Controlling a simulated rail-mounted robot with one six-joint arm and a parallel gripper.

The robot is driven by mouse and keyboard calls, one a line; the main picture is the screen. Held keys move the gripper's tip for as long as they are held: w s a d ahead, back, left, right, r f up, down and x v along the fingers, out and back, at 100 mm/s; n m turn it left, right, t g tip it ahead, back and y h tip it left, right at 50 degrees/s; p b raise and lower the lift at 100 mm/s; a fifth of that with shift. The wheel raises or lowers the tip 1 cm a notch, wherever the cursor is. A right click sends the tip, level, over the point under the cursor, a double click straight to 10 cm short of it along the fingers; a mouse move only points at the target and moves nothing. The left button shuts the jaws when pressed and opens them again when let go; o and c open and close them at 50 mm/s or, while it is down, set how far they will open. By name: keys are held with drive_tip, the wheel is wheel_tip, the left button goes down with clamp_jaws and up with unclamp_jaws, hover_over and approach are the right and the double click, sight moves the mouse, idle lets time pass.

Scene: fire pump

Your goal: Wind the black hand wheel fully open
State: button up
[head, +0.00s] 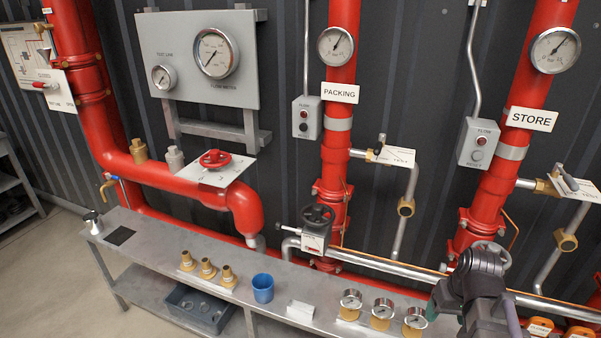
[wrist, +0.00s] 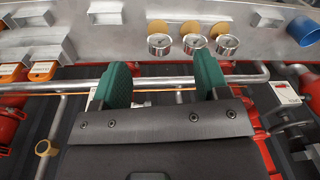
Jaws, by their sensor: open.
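The black hand wheel (head: 318,215) sits on a valve with a white indicator plate (head: 313,243), in front of the red PACKING pipe. In the wrist view the wheel (wrist: 290,130) shows at the right edge, partly cut off, beside its plate (wrist: 286,93). My gripper (wrist: 161,80) is open, with two green fingers apart and nothing between them. In the head view my arm stands to the right of the wheel, clear of it, and hides most of the gripper; only a bit of green finger shows.
A steel pipe (head: 400,271) runs along behind the bench (head: 165,243). Three gauges (head: 383,308), a blue cup (head: 263,288) and several brass fittings (head: 207,268) stand on the bench. A red hand wheel (head: 215,158) is farther left. Orange tags (head: 540,327) lie at lower right.

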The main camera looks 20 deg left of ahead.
drive_tip(key=w+a+r+n+y+p, duration=0.25)
drive_tip(key=w+a+r+n, duration=0.2)
drive_tip(key=w+a, duration=0.55)
drive_tip(key=w+a+r+n+y+p, duration=0.1)
drive_tip(key=w+a+r+n+p, duration=0.5)
drive_tip(key=a, duration=0.5)
drive_tip(key=n+y, duration=0.2)
drive_tip(key=n, duration=0.1)
approach(318, 207)
drive_tip(key=shift+m, duration=0.25)
drive_tip(key=b+x, duration=0.8)
drive_tip(key=shift+w+a+f, duration=0.1)
drive_tip(key=shift+w+f, duration=0.05)
drive_tip(key=shift+f, duration=0.25)
drive_tip(key=shift+a+f+b, duration=0.25)
drive_tip(key=shift+a+b, duration=0.05)
drive_tip(key=shift+b, duration=0.15)
drive_tip(key=shift+r, duration=0.1)
drive_tip(key=shift+c, duration=0.5)
